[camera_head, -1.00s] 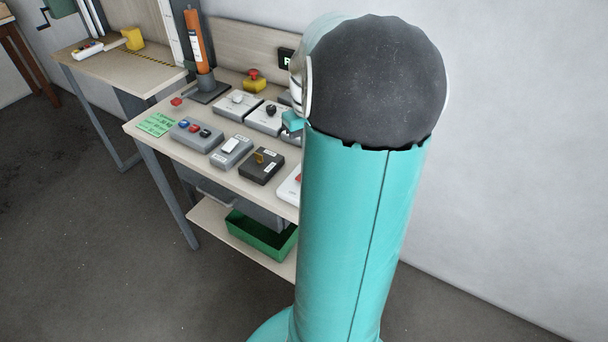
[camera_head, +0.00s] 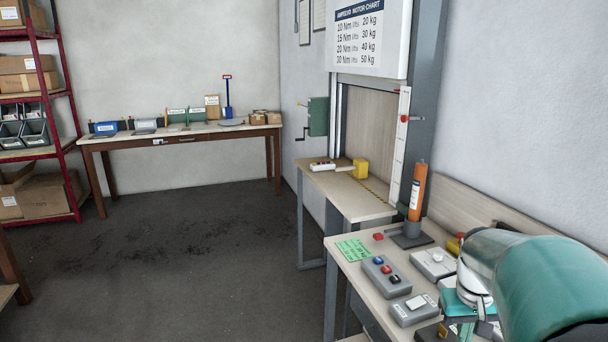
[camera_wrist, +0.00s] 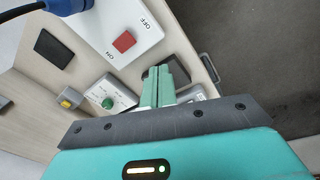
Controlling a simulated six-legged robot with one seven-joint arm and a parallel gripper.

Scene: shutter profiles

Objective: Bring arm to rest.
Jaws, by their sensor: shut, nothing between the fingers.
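My teal arm (camera_head: 550,290) fills the lower right of the head view, bent over the control bench (camera_head: 350,269). My gripper (camera_wrist: 164,76) shows in the wrist view with its two pale green fingers together and nothing between them. It is over the bench near its front edge; the gap to the boxes below cannot be judged. In the head view the arm hides the right part of the bench.
A white ON/OFF box with a red rocker (camera_wrist: 124,41) and a green knob box (camera_wrist: 107,103) are near the fingers. A three-button box (camera_head: 385,271) and an orange cylinder (camera_head: 417,190) stand on the bench. Open floor (camera_head: 200,260) lies left.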

